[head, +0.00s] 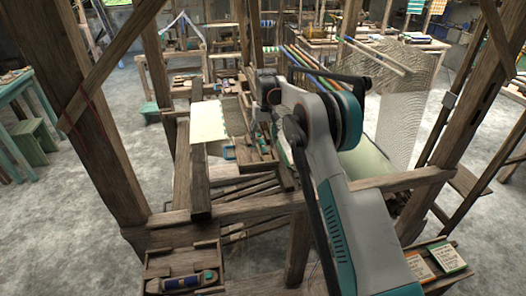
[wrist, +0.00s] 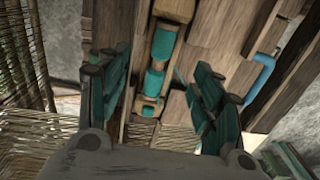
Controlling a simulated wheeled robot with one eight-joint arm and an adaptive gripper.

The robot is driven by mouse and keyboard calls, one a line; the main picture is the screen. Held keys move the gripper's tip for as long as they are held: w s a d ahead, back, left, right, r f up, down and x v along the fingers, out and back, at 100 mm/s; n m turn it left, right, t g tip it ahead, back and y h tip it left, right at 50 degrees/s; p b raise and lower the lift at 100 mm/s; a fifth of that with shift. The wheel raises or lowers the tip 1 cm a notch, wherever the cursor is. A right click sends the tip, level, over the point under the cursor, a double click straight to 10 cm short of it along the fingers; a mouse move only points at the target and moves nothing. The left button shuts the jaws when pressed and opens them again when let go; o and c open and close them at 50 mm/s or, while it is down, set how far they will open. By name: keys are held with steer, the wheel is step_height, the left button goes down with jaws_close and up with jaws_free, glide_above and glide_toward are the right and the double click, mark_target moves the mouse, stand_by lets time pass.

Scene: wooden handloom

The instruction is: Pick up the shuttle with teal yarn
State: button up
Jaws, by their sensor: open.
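The shuttle with teal yarn (wrist: 157,78) shows in the wrist view as a wooden body with teal yarn wound in it. It lies lengthwise on brown wooden boards, its upper end running towards the top edge. My gripper (wrist: 160,72) is open, with one dark teal finger on each side of the shuttle. Gaps show between the fingers and the shuttle, and nothing is held. How far the fingertips are above the boards is hard to tell. In the head view my own arm hides the gripper, and I cannot make out the teal shuttle there.
A blue handle-like piece (wrist: 262,75) is right of the fingers. Woven strands (wrist: 35,135) lie to the left. In the head view, loom beams (head: 200,180) surround the arm. A wooden box (head: 160,265) with a blue-wound shuttle (head: 190,281) is at lower left.

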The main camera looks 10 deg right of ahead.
mark_target(263, 146)
step_height(263, 146, down, 4)
steer(key=shift+f+b, duration=0.2)
steer(key=shift+b, duration=0.25)
steer(key=c, duration=1.2)
steer(key=shift+r, duration=0.15)
steer(key=shift+r+p, duration=0.85)
steer(key=shift+r, duration=0.9)
steer(key=a+p, duration=0.1)
steer(key=a, duration=3.1)
steer(key=shift+f, duration=0.1)
